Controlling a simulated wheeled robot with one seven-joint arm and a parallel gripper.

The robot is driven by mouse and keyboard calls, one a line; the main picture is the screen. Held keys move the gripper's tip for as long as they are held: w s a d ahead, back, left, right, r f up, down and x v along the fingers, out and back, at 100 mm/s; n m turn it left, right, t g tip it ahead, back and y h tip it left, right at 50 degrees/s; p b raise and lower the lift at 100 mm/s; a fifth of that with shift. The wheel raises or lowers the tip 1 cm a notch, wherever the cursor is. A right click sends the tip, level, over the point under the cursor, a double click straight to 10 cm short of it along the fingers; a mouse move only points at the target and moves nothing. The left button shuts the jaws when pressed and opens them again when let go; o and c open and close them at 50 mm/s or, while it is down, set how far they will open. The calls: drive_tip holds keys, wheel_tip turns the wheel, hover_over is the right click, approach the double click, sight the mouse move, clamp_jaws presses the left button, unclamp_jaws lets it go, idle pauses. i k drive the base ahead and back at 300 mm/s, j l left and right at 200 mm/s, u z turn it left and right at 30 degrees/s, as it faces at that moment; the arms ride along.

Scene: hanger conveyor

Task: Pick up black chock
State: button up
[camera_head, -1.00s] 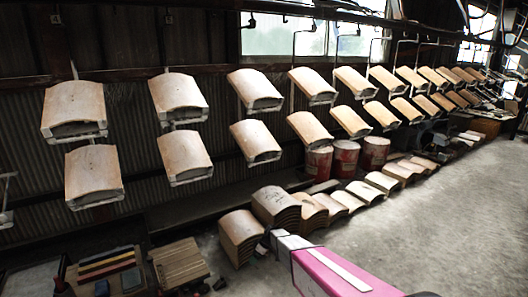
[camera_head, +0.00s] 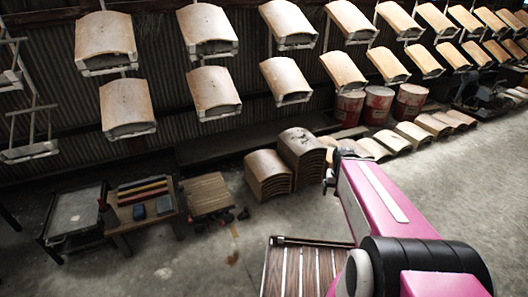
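A low wooden table (camera_head: 122,225) stands at the lower left. Two small dark blocks, a near-black one (camera_head: 138,211) and a blue-grey one (camera_head: 164,204), lie on it in front of several long coloured strips (camera_head: 142,190). I cannot tell for sure which piece is the black chock. My pink arm reaches up from the lower right. Its dark end, my gripper (camera_head: 329,182), is small and partly hidden behind the arm, well to the right of the table. Its fingers do not show clearly.
A grey-topped cart (camera_head: 75,212) stands left of the table, and a slatted wooden piece (camera_head: 207,193) right of it. Stacks of curved panels (camera_head: 267,175) stand behind, with red drums (camera_head: 378,105) farther back. Panels hang in rows above. Concrete floor (camera_head: 190,262) in front is open.

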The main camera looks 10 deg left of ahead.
sight(244, 214)
drive_tip(key=k+j+u, duration=0.2)
drive_tip(key=u, duration=0.15)
drive_tip(key=k+j+u, duration=0.15)
drive_tip(key=j+u, duration=0.25)
drive_tip(key=k+j+u, duration=0.1)
drive_tip(key=j+u, duration=0.25)
drive_tip(key=k+j+u, duration=0.1)
drive_tip(key=j+u, duration=0.3)
